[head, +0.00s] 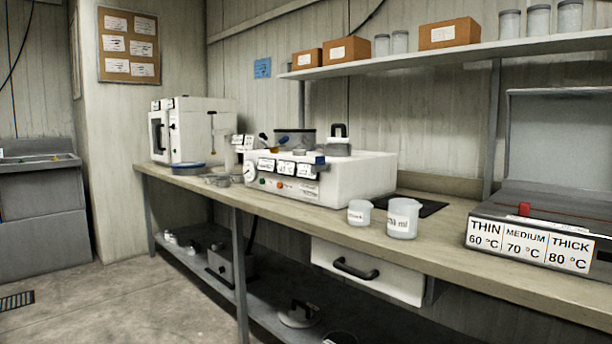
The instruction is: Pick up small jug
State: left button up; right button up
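Two translucent white jugs stand upright on the wooden bench, in front of the white machine's right end. The small jug (360,213) is the left one, shorter and with a label too small to read. The larger jug (402,220) stands just to its right, with a label that seems to end in "ml". A narrow gap seems to separate them. Neither of my grippers shows in the head view.
A white machine with labels (345,180) stands behind the jugs. A dark flat mat (428,207) lies behind the larger jug. A grey heater box (540,228) with temperature labels is at right. A drawer (368,272) is below. Bench space right of the jugs is clear.

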aim_at(358, 212)
jog(key=z, duration=0.25)
jog(key=i+j+z, duration=0.15)
jog(key=j+z, duration=0.25)
jog(key=i+j+z, duration=0.15)
jog(key=j+z, duration=0.6)
jog(key=i+j, duration=0.1)
jog(key=j, duration=0.65)
jog(key=j+z, duration=0.1)
jog(key=j, duration=0.65)
jog(key=i, duration=0.05)
